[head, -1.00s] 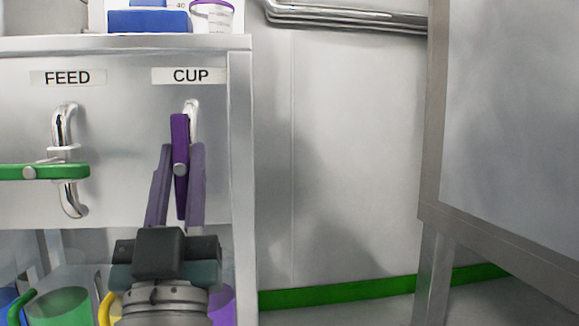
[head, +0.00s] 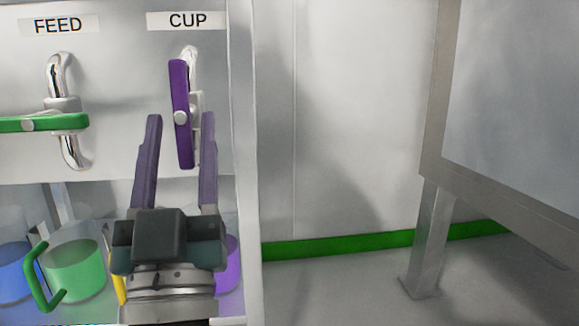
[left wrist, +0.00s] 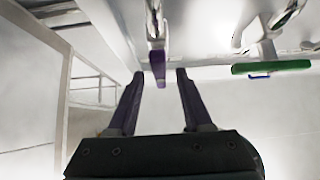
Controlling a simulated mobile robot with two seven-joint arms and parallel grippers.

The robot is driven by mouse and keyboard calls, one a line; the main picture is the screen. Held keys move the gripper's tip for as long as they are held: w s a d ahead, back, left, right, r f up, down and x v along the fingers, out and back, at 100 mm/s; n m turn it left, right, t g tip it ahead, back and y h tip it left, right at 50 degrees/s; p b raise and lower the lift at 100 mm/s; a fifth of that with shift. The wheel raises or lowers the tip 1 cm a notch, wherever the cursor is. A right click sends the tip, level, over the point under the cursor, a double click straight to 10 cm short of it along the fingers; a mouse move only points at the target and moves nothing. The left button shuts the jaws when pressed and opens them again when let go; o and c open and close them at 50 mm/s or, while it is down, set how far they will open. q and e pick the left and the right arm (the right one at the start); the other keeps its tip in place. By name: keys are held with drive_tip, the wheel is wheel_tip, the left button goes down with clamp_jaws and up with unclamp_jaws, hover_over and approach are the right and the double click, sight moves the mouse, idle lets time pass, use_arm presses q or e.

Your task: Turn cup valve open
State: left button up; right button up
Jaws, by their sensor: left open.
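The CUP valve has a purple handle (head: 180,85) on a chrome pipe (head: 191,60) under the CUP label (head: 187,20). The handle stands nearly upright, its lower end leaning slightly right. My left gripper (head: 181,120) is open, with one finger on each side of the handle's lower part in the head view and no visible contact. In the left wrist view the purple handle (left wrist: 158,68) shows between and just beyond the fingertips (left wrist: 160,75). My right gripper is not in view.
The FEED valve's green handle (head: 55,122) lies horizontal at left. Below stand a green mug (head: 75,270), a blue one (head: 12,275) and a purple one (head: 232,268), partly hidden. A steel post (head: 243,170) stands close on the right. A metal cabinet (head: 510,120) stands farther right.

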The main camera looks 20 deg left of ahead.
use_arm(q)
drive_tip(key=v, duration=0.7)
